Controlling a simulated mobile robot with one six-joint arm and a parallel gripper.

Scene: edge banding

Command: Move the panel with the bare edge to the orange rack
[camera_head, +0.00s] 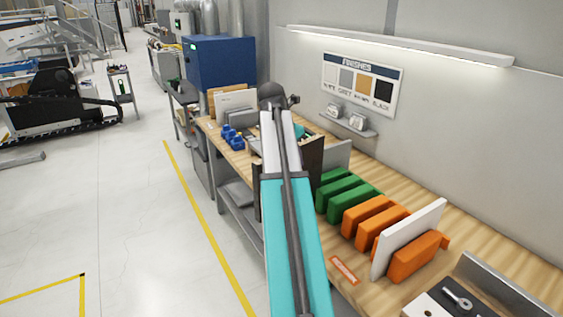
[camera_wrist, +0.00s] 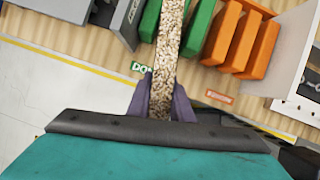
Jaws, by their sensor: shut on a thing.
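In the wrist view my gripper (camera_wrist: 163,104) is shut on a panel (camera_wrist: 169,45) whose speckled, bare chipboard edge faces the camera. The panel stands between two green blocks of the green rack (camera_wrist: 198,32); I cannot tell whether it rests in the slot or hangs above it. In the head view my arm hides the gripper, and a dark brown panel (camera_head: 315,158) shows partly behind the arm. The orange rack (camera_head: 369,212) stands on the bench right of the green rack (camera_head: 347,190). It also shows in the wrist view (camera_wrist: 242,42).
A white panel (camera_head: 411,236) stands in the orange rack's nearer slot; the gap between the two farther orange blocks looks empty. A metal tray with tools (camera_head: 459,296) is at the near right. The wall (camera_head: 460,110) borders the bench.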

